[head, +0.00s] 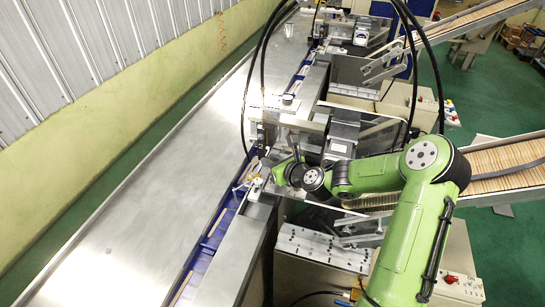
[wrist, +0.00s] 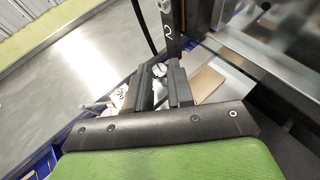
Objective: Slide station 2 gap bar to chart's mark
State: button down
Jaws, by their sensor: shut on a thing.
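My gripper (wrist: 160,82) has two dark fingers closed on a small pale round knob (wrist: 159,70), which appears to be part of the station 2 gap bar. Most of the bar is hidden by the fingers and palm. A dark upright post (wrist: 170,28) marked with a white "2" stands just beyond the fingertips. In the head view my gripper (head: 262,178) is beside the blue conveyor channel at the middle machine, small and partly hidden by my arm. I cannot make out the chart or its mark in either view.
The blue channel (head: 212,238) carries wooden sticks along the long metal table (head: 135,215). A wooden piece (wrist: 207,82) lies right of the fingers, near a metal machine housing (wrist: 275,50). A white object (wrist: 117,98) is left of them. Black cables (head: 245,95) loop above the machine.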

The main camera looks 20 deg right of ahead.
jog(key=c, duration=1)
grip_release()
jog(key=v, duration=1.5)
jog(key=shift+s+d+r, duration=0.1)
jog(key=shift+s+d, duration=0.1)
jog(key=shift+s, duration=0.1)
